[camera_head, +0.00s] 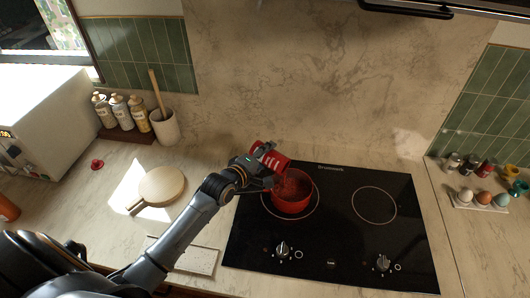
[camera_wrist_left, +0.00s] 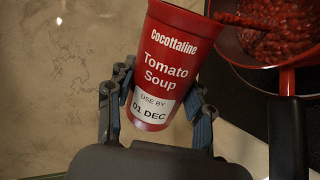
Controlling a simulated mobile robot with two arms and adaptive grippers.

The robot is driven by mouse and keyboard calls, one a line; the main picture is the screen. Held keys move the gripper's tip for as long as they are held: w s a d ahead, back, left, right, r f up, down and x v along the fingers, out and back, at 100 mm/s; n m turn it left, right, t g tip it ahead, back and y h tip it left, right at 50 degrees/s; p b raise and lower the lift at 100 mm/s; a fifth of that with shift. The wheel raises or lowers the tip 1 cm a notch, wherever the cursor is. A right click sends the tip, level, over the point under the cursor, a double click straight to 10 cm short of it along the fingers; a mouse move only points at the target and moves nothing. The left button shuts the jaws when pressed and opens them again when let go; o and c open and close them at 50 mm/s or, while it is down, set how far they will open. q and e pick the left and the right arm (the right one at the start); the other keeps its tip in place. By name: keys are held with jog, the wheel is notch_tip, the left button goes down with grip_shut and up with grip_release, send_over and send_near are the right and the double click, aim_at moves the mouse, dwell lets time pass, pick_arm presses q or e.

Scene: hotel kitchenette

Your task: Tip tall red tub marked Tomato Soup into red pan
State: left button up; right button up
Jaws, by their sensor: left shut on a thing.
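The tall red tub (camera_head: 271,157) is tilted over the back left rim of the red pan (camera_head: 291,205) in the head view. In the left wrist view, the tub (camera_wrist_left: 168,50) shows its "Tomato Soup" label. My left gripper (camera_head: 258,172) is shut around the tub, with one finger on each side of it in the left wrist view (camera_wrist_left: 160,95). Red lumpy contents lie in the pan (camera_wrist_left: 287,79), and a red lumpy strand shows between the tub's mouth and the pan. The tub's inside is hidden. My right gripper is not in view.
The pan stands on the left ring of the black hob (camera_head: 340,250). A round wooden board (camera_head: 162,186) lies on the counter to the left. Several bottles (camera_head: 121,112) and a utensil crock (camera_head: 165,127) stand at the back left. An egg holder (camera_head: 480,203) is at right.

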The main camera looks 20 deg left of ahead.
aim_at(271, 154)
pick_arm(q)
jog(key=shift+s+d+r+m+y+p, duration=0.1)
jog(key=shift+d+r+m+y+p, duration=0.35)
jog(key=shift+r+m+p, duration=0.4)
jog(key=shift+d, duration=0.15)
jog(key=shift+d+r+m+t+y, duration=0.3)
jog(key=shift+d+m, duration=0.1)
jog(key=shift+m, duration=0.45)
jog(key=shift+s, duration=0.1)
